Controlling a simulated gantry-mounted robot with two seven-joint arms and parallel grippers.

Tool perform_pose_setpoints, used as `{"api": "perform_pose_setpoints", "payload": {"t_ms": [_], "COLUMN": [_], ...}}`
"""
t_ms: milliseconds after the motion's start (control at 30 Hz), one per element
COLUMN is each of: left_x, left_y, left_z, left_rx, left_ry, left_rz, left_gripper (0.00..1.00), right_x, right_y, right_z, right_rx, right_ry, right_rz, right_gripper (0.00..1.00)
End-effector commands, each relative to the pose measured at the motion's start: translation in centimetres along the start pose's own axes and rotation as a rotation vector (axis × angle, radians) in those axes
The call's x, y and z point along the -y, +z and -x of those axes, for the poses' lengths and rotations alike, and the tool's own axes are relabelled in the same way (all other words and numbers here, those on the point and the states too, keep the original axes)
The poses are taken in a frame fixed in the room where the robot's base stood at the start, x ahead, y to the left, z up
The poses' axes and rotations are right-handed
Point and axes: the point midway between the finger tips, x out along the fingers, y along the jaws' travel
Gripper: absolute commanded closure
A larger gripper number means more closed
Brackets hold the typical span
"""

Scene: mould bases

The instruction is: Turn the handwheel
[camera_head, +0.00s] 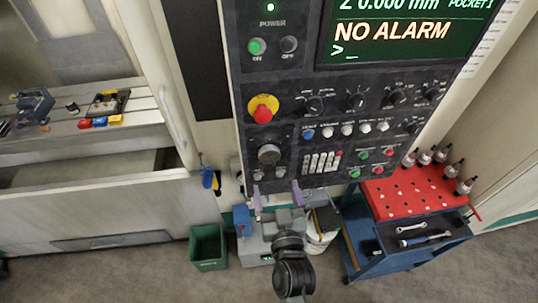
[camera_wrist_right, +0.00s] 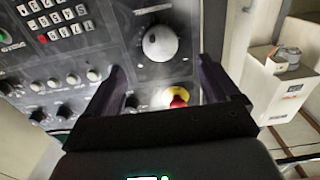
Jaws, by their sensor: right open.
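The handwheel (camera_head: 268,154) is a dark round knob low on the left of the machine's dark control panel, below the red emergency stop. In the right wrist view the handwheel (camera_wrist_right: 160,43) shows as a knob on a pale dial, beyond the fingertips and between their lines. My right gripper (camera_head: 277,196) is open and empty, its two fingers apart and pointing up toward the panel, just below the handwheel in the head view. Its fingers also show in the wrist view (camera_wrist_right: 162,68). It appears apart from the handwheel. My left gripper is out of view.
The red emergency stop (camera_head: 263,110) with its yellow ring is close to the handwheel. Knobs and buttons cover the control panel (camera_head: 330,120). A blue cart with a red top (camera_head: 400,206) stands at right. A green bin (camera_head: 208,246) stands on the floor.

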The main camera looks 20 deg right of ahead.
Motion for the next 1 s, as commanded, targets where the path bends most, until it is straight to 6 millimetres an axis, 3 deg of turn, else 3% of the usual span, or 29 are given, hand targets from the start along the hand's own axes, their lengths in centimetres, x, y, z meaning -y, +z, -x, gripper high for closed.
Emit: {"api": "perform_pose_setpoints", "payload": {"t_ms": [600, 1000], "left_x": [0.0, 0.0], "left_y": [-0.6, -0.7], "left_z": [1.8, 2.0], "left_rx": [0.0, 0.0], "left_ry": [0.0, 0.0], "left_rz": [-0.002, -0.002], "left_gripper": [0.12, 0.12], "right_x": [-0.1, -0.1], "right_y": [-0.2, 0.0], "right_z": [-8.8, -10.2], "right_rx": [-0.001, 0.0], "right_ry": [0.0, -0.001], "right_rz": [0.001, -0.001], "right_gripper": [0.11, 0.11]}}
